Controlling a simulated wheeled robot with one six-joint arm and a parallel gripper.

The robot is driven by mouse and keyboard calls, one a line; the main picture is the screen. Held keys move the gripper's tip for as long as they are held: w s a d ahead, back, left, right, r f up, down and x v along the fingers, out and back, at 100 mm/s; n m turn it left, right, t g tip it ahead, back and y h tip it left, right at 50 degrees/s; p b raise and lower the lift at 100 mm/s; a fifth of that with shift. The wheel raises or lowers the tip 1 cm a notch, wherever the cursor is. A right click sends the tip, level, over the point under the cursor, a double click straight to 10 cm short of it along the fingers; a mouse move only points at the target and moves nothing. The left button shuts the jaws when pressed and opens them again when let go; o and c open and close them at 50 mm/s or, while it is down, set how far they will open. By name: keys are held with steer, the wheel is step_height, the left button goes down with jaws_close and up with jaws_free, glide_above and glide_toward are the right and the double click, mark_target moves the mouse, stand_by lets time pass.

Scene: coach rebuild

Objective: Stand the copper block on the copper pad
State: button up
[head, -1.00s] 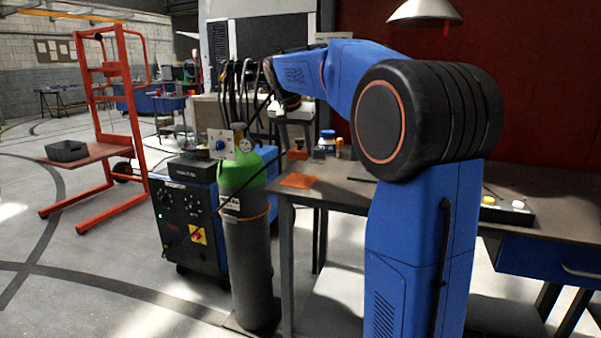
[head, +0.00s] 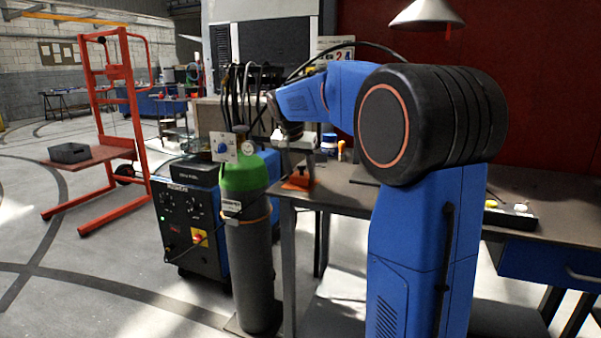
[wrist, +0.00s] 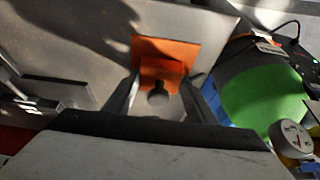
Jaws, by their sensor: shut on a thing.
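My gripper (wrist: 160,92) is shut on the copper block (wrist: 160,70), whose orange face shows between the two dark fingers in the wrist view. The copper pad (wrist: 182,50) is a flat orange square on the bench, seen just beyond and around the block. In the head view the block (head: 302,174) is below my gripper, over the pad (head: 290,186) near the bench's left corner. The block looks roughly upright and very low over the pad. I cannot tell whether it touches. Its lower part is partly hidden by the fingers in the wrist view.
A green-topped gas cylinder (head: 246,178) with a gauge and valve stands close left of the bench (head: 340,196). A welding machine (head: 190,225) is behind it. The bench has bare room right of the pad.

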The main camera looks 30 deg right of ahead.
steer(key=shift+f, duration=0.1)
steer(key=o, duration=1.5)
steer(key=v, duration=1.1)
steer(key=s+a+f+n+t+y, duration=0.1)
steer(key=s+a+f+n, duration=0.25)
steer(key=s, duration=0.55)
steer(key=s+a+f+n+y, duration=0.15)
steer(key=s+a+f, duration=0.3)
steer(key=s, duration=0.45)
steer(key=s+a+f+n, duration=0.2)
steer(key=s+a+f, duration=0.1)
steer(key=s+f, duration=0.5)
steer(key=s+a+f+n+y, duration=0.1)
steer(key=s+a+f+n, duration=0.2)
steer(key=s+f, duration=0.5)
steer(key=s, duration=0.2)
steer(key=shift+s+a+f+t, duration=0.2)
steer(key=shift+s+f+t, duration=0.1)
steer(key=shift+t, duration=0.1)
